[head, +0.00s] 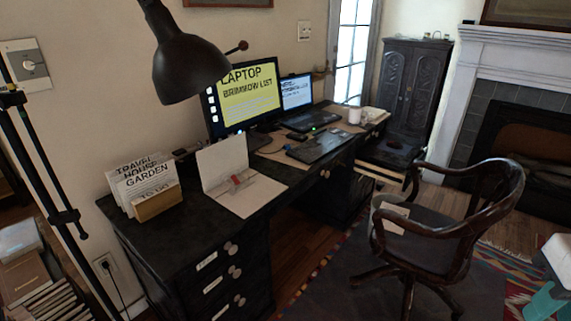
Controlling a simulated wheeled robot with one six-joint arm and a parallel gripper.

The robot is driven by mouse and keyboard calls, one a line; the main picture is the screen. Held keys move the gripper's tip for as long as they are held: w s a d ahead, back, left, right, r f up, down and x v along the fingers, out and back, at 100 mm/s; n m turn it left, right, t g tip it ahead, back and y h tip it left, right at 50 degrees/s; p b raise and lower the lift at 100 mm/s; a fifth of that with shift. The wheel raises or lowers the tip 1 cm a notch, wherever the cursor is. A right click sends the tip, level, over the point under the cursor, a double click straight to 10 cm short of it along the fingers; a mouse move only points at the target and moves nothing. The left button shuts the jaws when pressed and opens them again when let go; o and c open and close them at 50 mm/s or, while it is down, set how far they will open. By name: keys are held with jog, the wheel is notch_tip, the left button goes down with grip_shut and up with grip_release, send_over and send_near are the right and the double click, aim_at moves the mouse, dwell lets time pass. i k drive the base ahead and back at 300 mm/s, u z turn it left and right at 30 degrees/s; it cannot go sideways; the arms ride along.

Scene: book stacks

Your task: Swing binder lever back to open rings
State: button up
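A white binder (251,195) lies open on the dark desk, left of its middle. One cover stands up at the back and the other lies flat toward the front edge. Near its fold is a small ring mechanism with a red part (236,179), which may be the lever. It is too small to tell whether the rings are open or shut. I cannot make out my gripper in the head view, and nothing is seen touching the binder.
The dark desk (163,239) has bare room left and front of the binder. A file holder (157,203) stands left, a black lamp (187,65) hangs above, and a monitor (244,97) stands behind. A keyboard (319,147) lies right. A wooden armchair (445,217) stands on the floor at right.

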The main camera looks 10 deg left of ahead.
aim_at(233, 177)
jog(key=z, duration=0.3)
jog(key=i, duration=0.6)
jog(key=u, duration=0.45)
jog(key=i, duration=0.7)
jog(key=u, duration=0.8)
